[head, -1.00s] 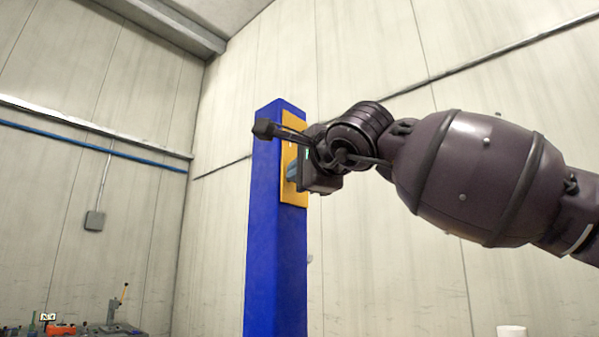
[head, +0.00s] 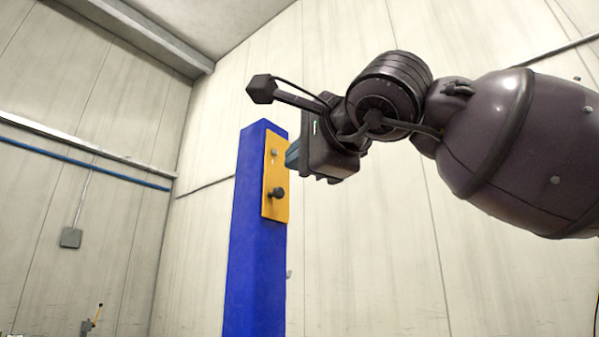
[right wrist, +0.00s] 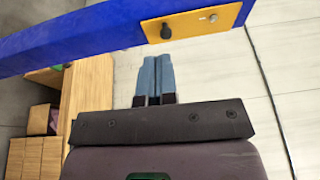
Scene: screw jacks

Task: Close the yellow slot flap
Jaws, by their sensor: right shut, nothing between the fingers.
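The yellow slot flap (head: 268,202) lies flat against the face of a blue post (head: 255,275). It has a black knob (head: 277,193) low down and a small silvery round piece above it. In the right wrist view the flap (right wrist: 190,22) also lies flat along the blue post (right wrist: 75,42), with the knob at its left end. My right gripper (head: 291,155) is shut and empty, just right of the upper part of the flap in the head view. In the right wrist view its blue fingers (right wrist: 154,62) are together, with a gap to the flap. My left gripper is out of view.
A grey box (head: 70,238) hangs on the left wall below a blue pipe (head: 80,157). Wooden cabinets (right wrist: 88,90) and a box show at the left in the right wrist view.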

